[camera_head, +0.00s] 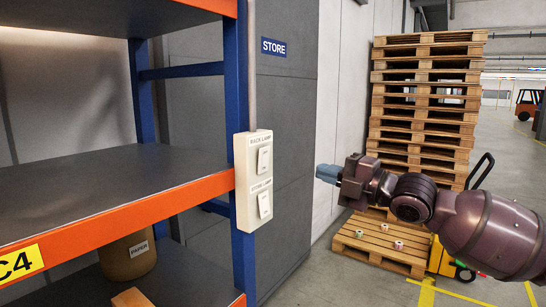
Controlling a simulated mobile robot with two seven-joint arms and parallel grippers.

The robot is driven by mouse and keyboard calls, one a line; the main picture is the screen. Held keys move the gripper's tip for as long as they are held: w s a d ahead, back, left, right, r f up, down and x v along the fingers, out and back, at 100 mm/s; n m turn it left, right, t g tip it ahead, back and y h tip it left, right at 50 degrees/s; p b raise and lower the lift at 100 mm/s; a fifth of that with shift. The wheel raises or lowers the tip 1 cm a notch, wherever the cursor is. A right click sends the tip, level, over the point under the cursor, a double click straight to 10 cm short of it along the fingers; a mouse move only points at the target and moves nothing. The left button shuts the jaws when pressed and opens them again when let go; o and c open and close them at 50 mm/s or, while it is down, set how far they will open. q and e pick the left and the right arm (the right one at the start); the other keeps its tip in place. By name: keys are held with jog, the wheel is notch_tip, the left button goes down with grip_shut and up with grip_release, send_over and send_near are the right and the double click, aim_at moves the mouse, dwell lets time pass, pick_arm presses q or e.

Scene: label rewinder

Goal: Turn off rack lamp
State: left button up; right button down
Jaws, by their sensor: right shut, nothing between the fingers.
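A cream switch box (240,182) is fixed to the blue upright of the rack. It carries two rocker switches, one above the other. The upper switch (263,159) has a label reading "RACK LAMP". The lower switch (264,204) has its own label, hard to read. My right gripper (322,173) is shut and empty, to the right of the box and apart from it, with its fingertips pointing left. A warm glow lies on the wall behind the upper rack shelf. My left gripper is not in view.
The rack's orange beam (120,212) and grey shelves fill the left side. A brown container labelled "PAPER" (128,257) stands on the lower shelf. A tall stack of wooden pallets (425,95) stands behind my right arm. The space between gripper and box looks clear.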

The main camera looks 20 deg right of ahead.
aim_at(264, 153)
jog(key=p+x, duration=0.1)
jog(key=x, duration=1)
jog(key=shift+w+a+r+p, duration=0.1)
jog(key=shift+w+a+p, duration=0.1)
jog(key=shift+p, duration=0.1)
jog(key=shift+x, duration=0.95)
jog(key=shift+w+a+r+p, duration=0.1)
jog(key=shift+r+p, duration=0.05)
jog(key=shift+p, duration=0.5)
